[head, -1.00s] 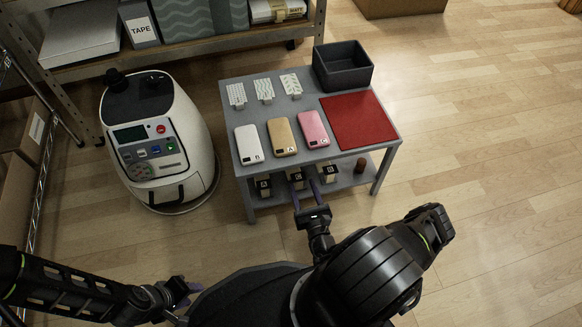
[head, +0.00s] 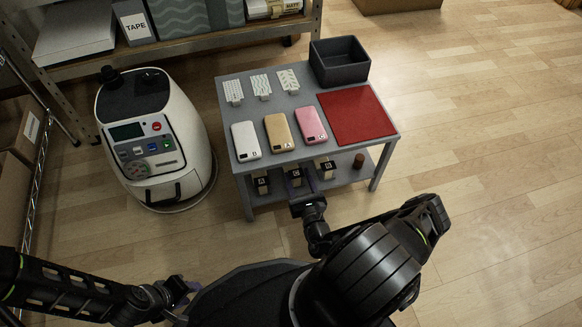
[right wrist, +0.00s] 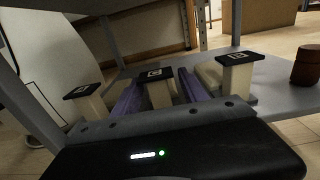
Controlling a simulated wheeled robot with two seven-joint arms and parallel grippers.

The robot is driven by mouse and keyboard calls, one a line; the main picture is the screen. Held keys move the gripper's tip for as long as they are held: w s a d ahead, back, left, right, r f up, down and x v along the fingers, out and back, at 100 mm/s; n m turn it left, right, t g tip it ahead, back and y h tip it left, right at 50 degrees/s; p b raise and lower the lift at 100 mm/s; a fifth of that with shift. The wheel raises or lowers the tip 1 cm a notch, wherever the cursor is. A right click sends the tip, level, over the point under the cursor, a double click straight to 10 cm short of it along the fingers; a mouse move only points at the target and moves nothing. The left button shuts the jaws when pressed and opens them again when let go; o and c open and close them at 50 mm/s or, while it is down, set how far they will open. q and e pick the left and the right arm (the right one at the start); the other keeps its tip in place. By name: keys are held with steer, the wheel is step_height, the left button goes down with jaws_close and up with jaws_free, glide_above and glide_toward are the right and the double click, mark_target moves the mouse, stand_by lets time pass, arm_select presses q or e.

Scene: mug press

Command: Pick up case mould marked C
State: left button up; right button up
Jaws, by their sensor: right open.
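Three small case moulds with dark, lettered tops stand in a row on the table's lower shelf. The middle case mould (head: 295,174) bears a small mark that looks like C. It also shows in the right wrist view (right wrist: 158,88). The left mould (head: 262,185) and right mould (head: 328,166) stand on either side. My right gripper (head: 302,184) reaches in at the shelf front. Its purple fingers (right wrist: 160,92) are open, one on each side of the middle mould; contact is not clear. My left gripper (head: 178,290) is low at the left, away from the table, its jaws unclear.
The grey table top (head: 296,103) lies above the moulds, with phone cases, patterned cards, a red mat (head: 356,115) and a dark bin (head: 339,61). A brown cylinder (head: 359,161) stands right of the moulds on the shelf. A white machine (head: 152,140) stands left of the table.

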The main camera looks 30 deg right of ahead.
mark_target(293, 167)
steer(key=b+x, duration=0.2)
steer(key=x, duration=0.1)
steer(key=shift+w+f, duration=0.15)
steer(key=shift+w, duration=0.25)
steer(key=shift+w+d, duration=0.15)
steer(key=shift+w, duration=0.35)
steer(key=shift+c, duration=0.3)
jaws_close()
